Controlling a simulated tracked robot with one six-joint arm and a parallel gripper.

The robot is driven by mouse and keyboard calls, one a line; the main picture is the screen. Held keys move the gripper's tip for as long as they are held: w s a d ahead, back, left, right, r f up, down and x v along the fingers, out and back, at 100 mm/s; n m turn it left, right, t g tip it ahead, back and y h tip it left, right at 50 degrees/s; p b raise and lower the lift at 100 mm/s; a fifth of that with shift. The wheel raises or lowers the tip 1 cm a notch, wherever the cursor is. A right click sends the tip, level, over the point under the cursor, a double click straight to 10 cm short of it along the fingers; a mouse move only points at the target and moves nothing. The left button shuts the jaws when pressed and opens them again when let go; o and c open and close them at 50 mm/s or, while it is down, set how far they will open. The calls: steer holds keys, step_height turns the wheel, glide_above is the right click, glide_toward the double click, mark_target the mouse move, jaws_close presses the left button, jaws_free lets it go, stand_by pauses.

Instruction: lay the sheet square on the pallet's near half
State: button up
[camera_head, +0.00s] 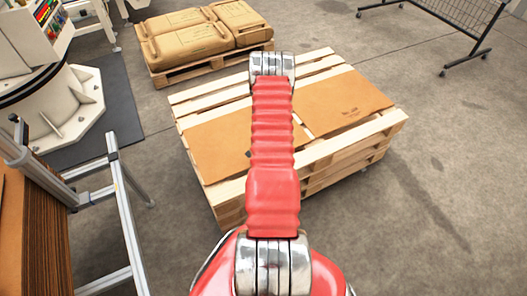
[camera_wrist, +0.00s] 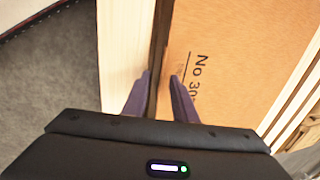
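No held thing shows; contact cannot be told.
A second pallet with several brown sacks (camera_head: 185,42) stands behind. A metal frame (camera_head: 126,215) with dark-edged brown stock (camera_head: 45,230) is at lower left, beside a white machine base (camera_head: 75,105). A wire rack (camera_head: 465,20) stands far right. Floor (camera_head: 450,200) at right is clear.

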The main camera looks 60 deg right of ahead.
steer(key=v, duration=1.1)
steer(key=shift+r, duration=0.4)
steer(key=shift+a, duration=0.15)
steer(key=a+n+y, duration=0.2)
steer(key=a, duration=0.4)
steer(key=w+a+r+n+g+y, duration=0.15)
steer(key=a+r+n, duration=0.35)
steer(key=a+r, duration=0.55)
steer(key=w+a+r+n, duration=0.2)
steer(key=a+r+n, duration=0.45)
steer(key=r, duration=0.65)
steer(key=s+a+r+n+t, duration=0.1)
steer(key=s+a+r+n, duration=0.1)
steer(key=a+r, duration=0.5)
steer(key=s+a+r+n+t+h, duration=0.1)
steer(key=s+a+r+n+t, duration=0.1)
steer(key=a+r+n, duration=0.3)
steer(key=s+a+r+n+t+h, duration=0.1)
steer(key=s+a+r+n, duration=0.1)
steer(key=a+r, duration=0.9)
steer(key=shift+r+n+t, duration=0.15)
steer(key=shift+n+t, duration=0.2)
steer(key=shift+n, duration=0.5)
